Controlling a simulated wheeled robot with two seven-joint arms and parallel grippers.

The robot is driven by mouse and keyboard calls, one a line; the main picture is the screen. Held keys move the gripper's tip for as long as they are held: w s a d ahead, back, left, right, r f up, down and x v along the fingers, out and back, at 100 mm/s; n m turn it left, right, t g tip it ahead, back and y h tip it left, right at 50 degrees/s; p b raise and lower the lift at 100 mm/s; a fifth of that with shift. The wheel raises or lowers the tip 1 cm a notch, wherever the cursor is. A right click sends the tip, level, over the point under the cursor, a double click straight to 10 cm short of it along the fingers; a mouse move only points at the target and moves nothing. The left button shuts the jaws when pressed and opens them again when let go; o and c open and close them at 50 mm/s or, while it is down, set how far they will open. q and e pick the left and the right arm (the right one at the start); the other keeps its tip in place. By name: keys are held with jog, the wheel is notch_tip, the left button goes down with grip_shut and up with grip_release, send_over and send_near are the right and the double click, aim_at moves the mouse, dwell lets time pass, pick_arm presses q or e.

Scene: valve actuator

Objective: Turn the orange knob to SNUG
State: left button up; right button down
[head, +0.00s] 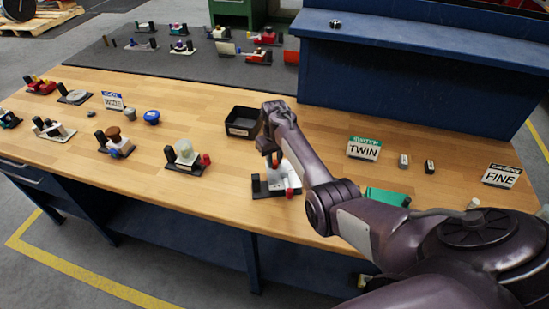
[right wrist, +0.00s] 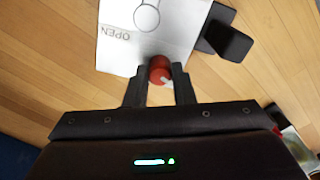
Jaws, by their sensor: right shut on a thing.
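The valve unit has a white plate (right wrist: 118,40) and a black base (head: 260,188), and stands on the wooden bench under my right gripper. My right gripper (right wrist: 160,78) points down at it, with its two fingers on either side of an orange-red knob (right wrist: 158,66) with a small white mark. It is shut on this knob at the plate's edge. The plate reads OPEN beside a drawn circle; no SNUG mark is legible. In the head view my right gripper (head: 271,158) hides part of the unit, and a red part (head: 289,192) shows at its front right. My left gripper is out of view.
A black block (right wrist: 228,40) stands beside the plate. A black tray (head: 242,122) lies behind the unit. A similar unit with a pale dome (head: 186,154) stands to the left. TWIN (head: 363,149) and FINE (head: 501,176) signs stand to the right. Bare bench lies in front.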

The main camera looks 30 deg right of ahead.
jog(key=m+p, duration=0.1)
jog(key=m, duration=0.2)
jog(key=shift+m, duration=0.3)
jog(key=m, duration=0.3)
jog(key=shift+m, duration=0.3)
jog(key=m, duration=0.3)
jog(key=shift+a+m, duration=0.1)
jog(key=shift+m, duration=1.9)
jog(key=c, duration=1.2)
grip_release()
